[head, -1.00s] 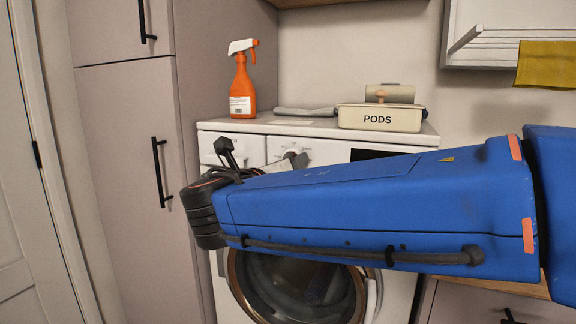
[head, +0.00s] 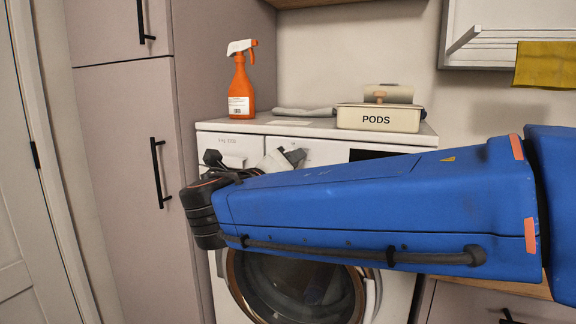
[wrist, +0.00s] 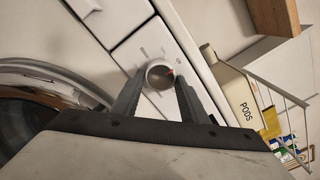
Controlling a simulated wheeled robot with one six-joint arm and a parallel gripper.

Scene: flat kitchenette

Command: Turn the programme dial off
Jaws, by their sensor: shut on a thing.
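The programme dial (wrist: 158,75) is a round silver-grey knob with a small red mark on its face, set in the washing machine's white front panel, which has printed marks around it. My gripper (wrist: 159,78) has one dark finger on each side of the dial and is shut on it. In the head view my gripper (head: 292,157) is at the upper front of the washing machine (head: 205,142), and the dial is hidden there. My blue arm covers much of the machine's front.
On the machine's top stand an orange spray bottle (head: 241,88) and a cream PODS box (head: 378,118), with a folded grey cloth (head: 303,112) between them. A tall cabinet (head: 120,170) stands close on the left. The round door (head: 240,290) is below my arm.

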